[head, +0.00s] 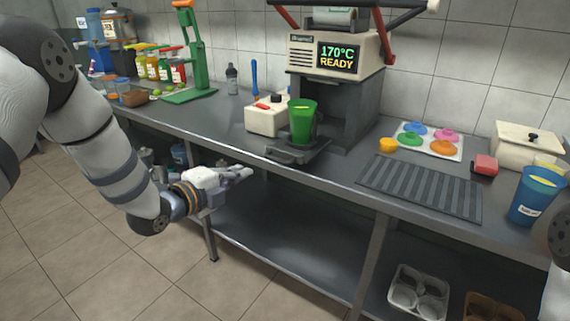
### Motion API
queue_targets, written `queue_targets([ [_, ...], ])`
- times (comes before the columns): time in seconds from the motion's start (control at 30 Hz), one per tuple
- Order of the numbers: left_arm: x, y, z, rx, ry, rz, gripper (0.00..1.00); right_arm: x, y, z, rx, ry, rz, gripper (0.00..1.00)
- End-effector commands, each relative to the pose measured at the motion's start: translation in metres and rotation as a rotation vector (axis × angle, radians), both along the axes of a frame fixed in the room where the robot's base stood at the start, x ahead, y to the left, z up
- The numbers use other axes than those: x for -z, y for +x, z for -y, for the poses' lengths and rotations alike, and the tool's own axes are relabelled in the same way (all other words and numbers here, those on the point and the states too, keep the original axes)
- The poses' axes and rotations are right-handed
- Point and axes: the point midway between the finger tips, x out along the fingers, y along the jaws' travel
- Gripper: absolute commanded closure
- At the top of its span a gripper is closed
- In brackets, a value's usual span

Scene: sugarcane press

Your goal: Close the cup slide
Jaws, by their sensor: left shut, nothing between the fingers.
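The cup slide (290,154) is a dark tray pulled out at the front of the sealing machine (305,52), reaching the counter's front edge. A green cup (303,124) stands upright in it. The machine's display reads "170°C READY". My left gripper (248,173) is shut and empty. It is in front of the counter, lower and to the left of the slide, apart from it, with its fingers pointing right. My right gripper is not in view; only part of my right arm shows at the right edge.
A white box (267,117) stands just left of the slide. A ribbed dark mat (420,188), colored lids (443,135) and a blue cup (536,195) are on the right. The counter's front edge (225,153) lies between my left gripper and the countertop.

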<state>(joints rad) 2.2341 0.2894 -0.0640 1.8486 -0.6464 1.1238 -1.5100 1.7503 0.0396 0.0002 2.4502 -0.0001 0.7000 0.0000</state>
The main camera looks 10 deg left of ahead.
Motion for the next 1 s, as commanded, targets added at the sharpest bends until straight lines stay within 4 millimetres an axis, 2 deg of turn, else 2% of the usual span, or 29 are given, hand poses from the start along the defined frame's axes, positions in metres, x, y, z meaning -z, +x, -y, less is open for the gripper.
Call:
queue_targets([
  [0.3,0.028,0.057,0.021,0.0,-0.003,-0.021,1.0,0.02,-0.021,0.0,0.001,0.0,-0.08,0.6],
  [0.6,0.038,0.109,0.038,-0.002,-0.004,-0.019,1.0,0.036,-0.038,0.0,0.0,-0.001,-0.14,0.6],
  [0.8,0.037,0.123,0.043,-0.002,-0.005,-0.015,1.0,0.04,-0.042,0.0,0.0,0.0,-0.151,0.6],
  [1.0,0.034,0.124,0.044,-0.002,-0.005,-0.013,1.0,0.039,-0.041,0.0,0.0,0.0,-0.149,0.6],
])
